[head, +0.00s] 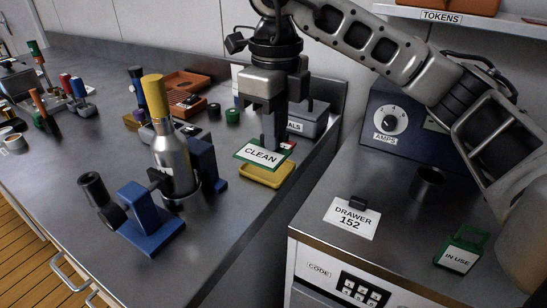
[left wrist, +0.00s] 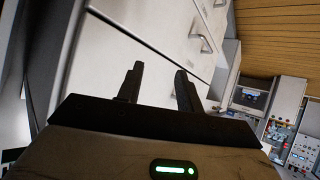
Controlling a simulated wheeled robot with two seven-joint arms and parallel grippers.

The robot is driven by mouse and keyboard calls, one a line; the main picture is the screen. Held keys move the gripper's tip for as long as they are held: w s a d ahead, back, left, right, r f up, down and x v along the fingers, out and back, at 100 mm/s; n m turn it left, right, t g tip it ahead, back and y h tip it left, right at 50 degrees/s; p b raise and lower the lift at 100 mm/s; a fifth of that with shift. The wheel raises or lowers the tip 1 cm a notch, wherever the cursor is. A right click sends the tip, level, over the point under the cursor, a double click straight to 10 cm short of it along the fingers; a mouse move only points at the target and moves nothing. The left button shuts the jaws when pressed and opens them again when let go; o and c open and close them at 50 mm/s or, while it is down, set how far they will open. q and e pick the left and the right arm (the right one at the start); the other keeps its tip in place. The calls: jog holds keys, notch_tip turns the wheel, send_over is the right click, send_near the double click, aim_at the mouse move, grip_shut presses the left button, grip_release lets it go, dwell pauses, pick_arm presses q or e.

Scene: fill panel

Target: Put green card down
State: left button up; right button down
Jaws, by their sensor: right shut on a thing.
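The green card (head: 262,154), a green-edged white card reading CLEAN, is in the grip of my right gripper (head: 271,140), which points straight down. A small red piece shows beside the fingers, partly hidden. My left gripper (left wrist: 158,88) shows only in the left wrist view, with its two fingers apart and nothing between them, facing cabinet drawers.
A metal bottle with a yellow top (head: 170,150) stands in a blue clamp (head: 150,222) left of the card. A grey box (head: 308,122) is behind. On the right counter are a DRAWER 152 card (head: 350,220), a dark cup (head: 427,184) and a green IN USE stand (head: 461,253).

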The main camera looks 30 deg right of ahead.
jog(key=w+d+f, duration=0.1)
jog(key=w+f, duration=0.1)
jog(key=w+d+f+p, duration=0.1)
jog(key=w+d+f, duration=0.1)
jog(key=w+f, duration=0.1)
jog(key=w+d+f, duration=0.2)
jog(key=w, duration=0.1)
jog(key=shift+w+f, duration=0.25)
jog(key=shift+w+d+f, duration=0.15)
jog(key=shift+w+f, duration=0.05)
jog(key=f, duration=0.1)
jog(key=f+p, duration=0.1)
jog(key=f, duration=0.1)
jog(key=shift+w+d+f, duration=0.15)
jog(key=shift+w+d, duration=0.05)
pick_arm(q)
jog(key=shift+s+a+r, duration=0.15)
jog(key=shift+a+r, duration=0.05)
jog(key=shift+r, duration=0.05)
pick_arm(e)
jog(key=shift+f, duration=0.2)
jog(key=shift+f, duration=0.3)
jog(key=c, duration=1.5)
grip_release()
jog(key=shift+s+a, duration=0.1)
jog(key=shift+s, duration=0.05)
jog(key=shift+o, duration=0.2)
